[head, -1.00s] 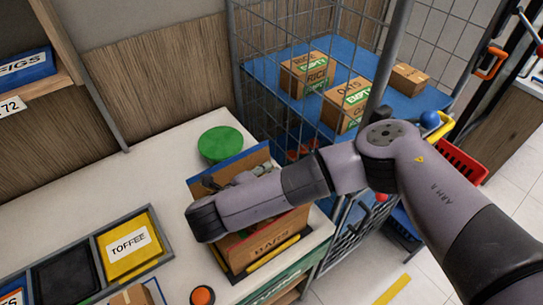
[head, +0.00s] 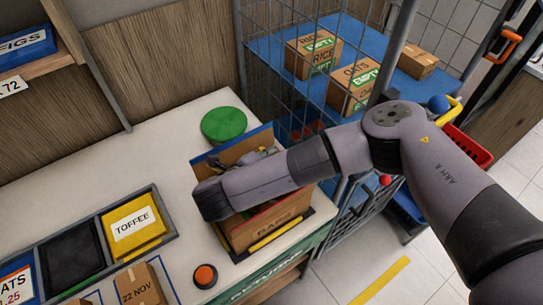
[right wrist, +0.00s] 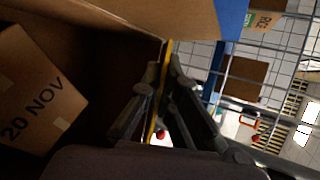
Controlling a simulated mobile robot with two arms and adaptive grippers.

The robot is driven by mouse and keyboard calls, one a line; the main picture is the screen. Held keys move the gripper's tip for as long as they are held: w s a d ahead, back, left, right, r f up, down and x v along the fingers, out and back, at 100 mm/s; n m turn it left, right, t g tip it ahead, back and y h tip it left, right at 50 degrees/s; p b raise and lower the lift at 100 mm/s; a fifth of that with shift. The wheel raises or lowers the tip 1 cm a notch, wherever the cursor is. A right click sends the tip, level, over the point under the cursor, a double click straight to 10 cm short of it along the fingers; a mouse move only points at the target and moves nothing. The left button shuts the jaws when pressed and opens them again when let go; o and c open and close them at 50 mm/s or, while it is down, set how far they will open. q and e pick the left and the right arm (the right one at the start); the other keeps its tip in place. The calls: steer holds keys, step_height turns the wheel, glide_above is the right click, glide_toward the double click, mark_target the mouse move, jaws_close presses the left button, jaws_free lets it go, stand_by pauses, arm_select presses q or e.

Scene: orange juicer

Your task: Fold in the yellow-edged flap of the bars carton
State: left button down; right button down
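The bars carton (head: 262,229) stands open on the counter, at the counter's right end in the head view. Its blue-edged flap (head: 255,143) stands up at the back. My right arm reaches over the carton and hides much of its opening and its near left side. In the right wrist view the yellow-edged flap (right wrist: 154,120) is seen nearly edge-on. My right gripper (right wrist: 166,68) has one finger on each side of it, with the tips closed in against it. A box marked 20 NOV (right wrist: 40,105) lies inside the carton. My left gripper is not in view.
A green disc (head: 223,124) lies behind the carton. A wire cage trolley (head: 285,65) with a blue shelf of boxes stands close on the right. A toffee bin (head: 133,226) and an orange button (head: 205,276) are to the left and front.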

steer(key=shift+s+a+f+t+b, duration=0.1)
steer(key=shift+f+t+b, duration=0.2)
steer(key=shift+t+b, duration=0.15)
steer(key=shift+a+h, duration=0.1)
steer(key=shift+h, duration=0.4)
steer(key=c, duration=2.3)
jaws_free()
steer(key=o, duration=0.4)
